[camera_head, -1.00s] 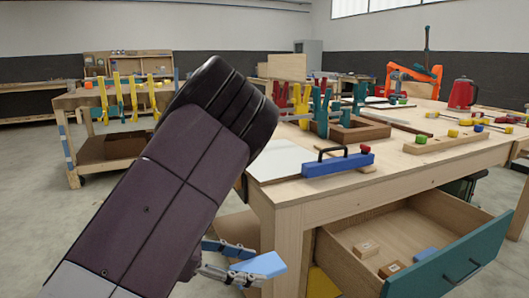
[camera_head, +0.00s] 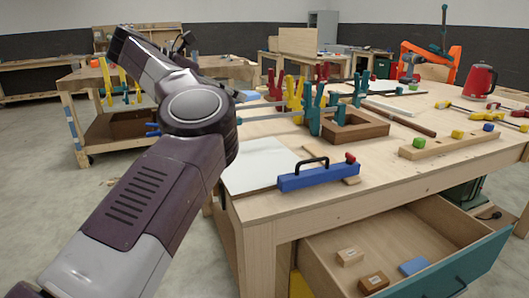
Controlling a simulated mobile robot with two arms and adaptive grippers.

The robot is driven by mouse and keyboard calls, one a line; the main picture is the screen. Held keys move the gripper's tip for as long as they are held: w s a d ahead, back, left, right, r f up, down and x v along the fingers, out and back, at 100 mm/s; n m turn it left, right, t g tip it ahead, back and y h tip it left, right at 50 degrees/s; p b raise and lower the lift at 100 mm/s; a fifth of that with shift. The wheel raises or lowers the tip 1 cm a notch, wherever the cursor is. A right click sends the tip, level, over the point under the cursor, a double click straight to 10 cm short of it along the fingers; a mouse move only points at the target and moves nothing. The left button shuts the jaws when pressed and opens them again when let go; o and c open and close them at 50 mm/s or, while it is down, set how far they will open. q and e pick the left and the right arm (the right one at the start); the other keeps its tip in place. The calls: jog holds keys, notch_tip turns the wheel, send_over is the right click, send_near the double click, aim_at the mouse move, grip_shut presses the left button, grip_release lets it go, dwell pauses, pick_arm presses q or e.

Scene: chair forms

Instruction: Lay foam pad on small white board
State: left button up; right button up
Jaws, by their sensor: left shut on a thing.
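The small white board (camera_head: 262,165) lies flat at the left front of the near workbench, partly hidden by my left arm. My left arm fills the left of the view, its bent joint at the bench's left edge. My left gripper is mostly hidden behind this arm, shut on the foam pad. A small light blue piece (camera_head: 248,95) shows just right of the joint; I cannot tell whether it is the pad. My right gripper is out of view.
A blue bar with a black handle (camera_head: 318,177) lies right of the board. Colored clamps (camera_head: 316,105) and a wooden frame (camera_head: 352,128) stand behind. An open drawer (camera_head: 400,235) juts out below, holding small blocks. A red kettle (camera_head: 480,80) stands far right.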

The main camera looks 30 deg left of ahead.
pick_arm(q)
jog(key=shift+w+d+f, duration=0.1)
jog(key=shift+f, duration=0.25)
send_over(234, 168)
notch_tip(234, 168, down, 14)
jog(key=shift+f, duration=0.2)
notch_tip(234, 168, down, 4)
jog(key=shift+f, duration=0.35)
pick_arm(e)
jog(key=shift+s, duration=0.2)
pick_arm(q)
jog(key=shift+d, duration=0.1)
